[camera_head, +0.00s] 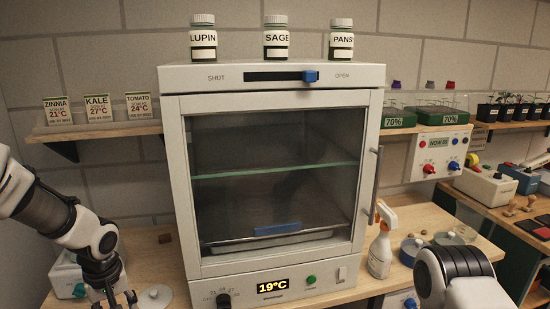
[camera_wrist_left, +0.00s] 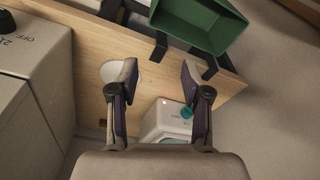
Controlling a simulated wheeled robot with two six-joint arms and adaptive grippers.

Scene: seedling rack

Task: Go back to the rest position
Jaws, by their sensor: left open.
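My left arm comes in from the left in the head view, and its gripper (camera_head: 114,300) hangs low, left of the white cabinet (camera_head: 180,200). In the left wrist view the left gripper (camera_wrist_left: 160,76) is open, with two dark fingers wide apart and nothing between them. A pale round disc (camera_wrist_left: 110,72) on the wooden bench (camera_wrist_left: 155,80) lies beyond one finger. Part of my right arm (camera_head: 455,275) shows at the lower right of the head view; its gripper is out of the picture.
The cabinet's glass door is shut and its display (camera_head: 272,286) reads 19°C. A spray bottle (camera_head: 381,245) stands right of it. A white device (camera_wrist_left: 168,118) and a green bin (camera_wrist_left: 205,22) are near the left gripper. Jars stand on the cabinet top.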

